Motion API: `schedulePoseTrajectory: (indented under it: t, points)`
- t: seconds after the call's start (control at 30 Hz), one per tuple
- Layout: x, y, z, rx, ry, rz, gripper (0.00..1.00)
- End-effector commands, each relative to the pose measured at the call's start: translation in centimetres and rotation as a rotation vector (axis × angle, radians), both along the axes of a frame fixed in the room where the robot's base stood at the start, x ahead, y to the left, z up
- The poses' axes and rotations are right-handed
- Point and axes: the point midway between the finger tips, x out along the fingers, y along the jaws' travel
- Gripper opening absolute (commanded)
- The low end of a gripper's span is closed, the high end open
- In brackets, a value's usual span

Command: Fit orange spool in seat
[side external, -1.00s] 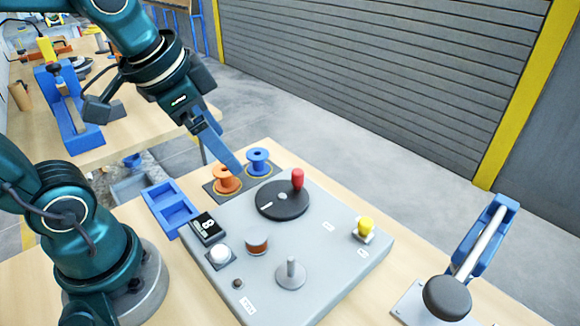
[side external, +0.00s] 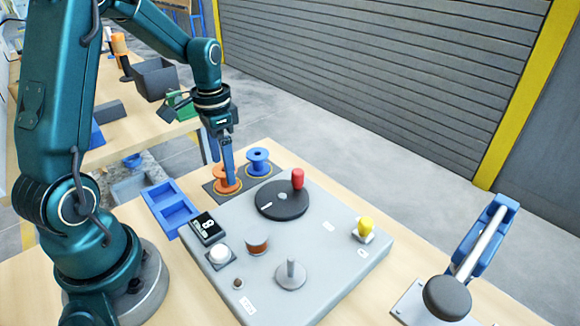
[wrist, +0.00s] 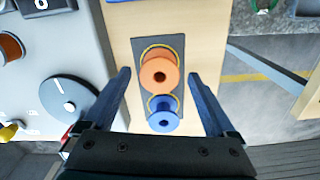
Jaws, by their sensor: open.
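The orange spool (side external: 220,181) stands upright on a dark pad beside the blue spool (side external: 258,160) at the back of the table. In the wrist view the orange spool (wrist: 160,75) lies between my gripper's two blue fingers, with the blue spool (wrist: 164,114) nearer the palm. My gripper (side external: 229,183) points down at the orange spool, open and empty. I cannot tell whether a finger touches it. A grey panel carries a metal post on a round base (side external: 290,273), which may be the seat, and a copper-coloured coil (side external: 257,244).
On the panel are a black disc with a red knob (side external: 298,179), a yellow knob (side external: 366,226), a white button (side external: 219,252) and a counter (side external: 207,227). A blue tray (side external: 170,207) sits left of the panel. A blue-framed lever device (side external: 482,240) stands at right.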

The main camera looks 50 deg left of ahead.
Motion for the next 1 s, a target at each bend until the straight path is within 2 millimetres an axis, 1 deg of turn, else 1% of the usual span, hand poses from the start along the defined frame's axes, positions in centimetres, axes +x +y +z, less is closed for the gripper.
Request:
schedulePoseTrajectory:
  t: [0.03, 0.1, 0.2, 0.5, 0.53, 0.57, 0.6, 0.67, 0.7, 0.73, 0.77, 1.0]
  points:
    - [-0.1, -0.1, -0.8, -0.002, 0.004, 0.0, 0.91]
    - [0.0, -0.1, -1.5, -0.002, 0.003, -0.001, 0.91]
    - [0.0, -0.1, -2.2, -0.002, 0.002, -0.001, 0.91]
    - [0.0, 0.0, -2.5, 0.001, -0.001, -0.001, 0.91]
    - [0.0, 0.0, -2.5, 0.001, -0.001, -0.001, 0.84]
    - [0.0, 0.0, -2.5, 0.001, -0.001, -0.001, 0.72]
    - [0.0, 0.0, -2.5, 0.001, -0.001, -0.001, 0.57]
    - [0.0, 0.0, -2.5, 0.001, -0.001, -0.001, 0.34]
    - [0.0, 0.0, -2.5, 0.001, -0.001, -0.001, 0.19]
    - [0.0, 0.0, -2.5, 0.001, -0.001, -0.001, 0.07]
    - [0.0, 0.0, -2.5, 0.001, -0.001, -0.001, 0.0]
    - [0.0, 0.0, -2.4, 0.001, -0.002, -0.001, 0.0]
